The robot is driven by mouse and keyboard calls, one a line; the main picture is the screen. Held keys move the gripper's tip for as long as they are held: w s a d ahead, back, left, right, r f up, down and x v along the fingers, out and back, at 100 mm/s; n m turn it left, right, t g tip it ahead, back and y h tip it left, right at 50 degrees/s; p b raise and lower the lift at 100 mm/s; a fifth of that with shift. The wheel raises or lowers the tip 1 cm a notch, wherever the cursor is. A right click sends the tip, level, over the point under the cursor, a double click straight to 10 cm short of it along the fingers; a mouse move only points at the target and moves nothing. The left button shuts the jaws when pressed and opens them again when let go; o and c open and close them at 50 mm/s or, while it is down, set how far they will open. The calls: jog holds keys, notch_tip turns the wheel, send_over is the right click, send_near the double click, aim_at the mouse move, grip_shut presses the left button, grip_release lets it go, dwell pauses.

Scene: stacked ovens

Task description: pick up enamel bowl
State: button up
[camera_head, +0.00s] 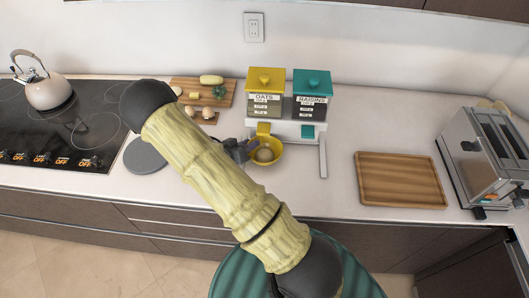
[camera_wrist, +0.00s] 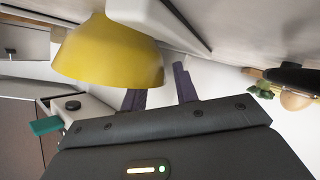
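The enamel bowl is yellow (camera_head: 270,156) and sits on the counter below the dispensers in the head view, with something pale inside it. In the wrist view the bowl (camera_wrist: 105,55) fills the upper left, its rim lowest in the picture. My gripper (camera_head: 248,149) is at the bowl's left side in the head view. In the wrist view its two dark fingers (camera_wrist: 160,88) are apart. The left finger's tip is hidden behind the bowl's rim, and the right finger is outside the bowl. The bowl's side lies between them; I cannot tell whether either finger touches it.
A yellow oats dispenser (camera_head: 265,88) and a teal raisins dispenser (camera_head: 311,90) stand just behind the bowl on a white stand (camera_head: 323,157). A wooden tray (camera_head: 400,181) and a toaster (camera_head: 485,150) are to the right. A cutting board (camera_head: 222,98) with food, a cooktop (camera_head: 60,128) and a kettle (camera_head: 47,91) are left.

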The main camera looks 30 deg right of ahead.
dwell(0.3)
grip_shut()
jog(key=shift+s+a+r, duration=0.1)
dwell(0.4)
jog(key=shift+s+a+r+b, duration=0.1)
jog(key=shift+r+b, duration=0.15)
jog(key=shift+b, duration=0.25)
notch_tip(320, 180, up, 6)
jog(key=shift+r+b, duration=0.1)
jog(key=shift+b, duration=0.3)
jog(key=s+a+b, duration=0.1)
jog(key=s+a, duration=0.4)
jog(key=s, duration=0.3)
jog(key=s+a+b, duration=0.2)
jog(key=s+a, duration=0.4)
jog(key=s, duration=0.2)
jog(key=shift+s, duration=0.15)
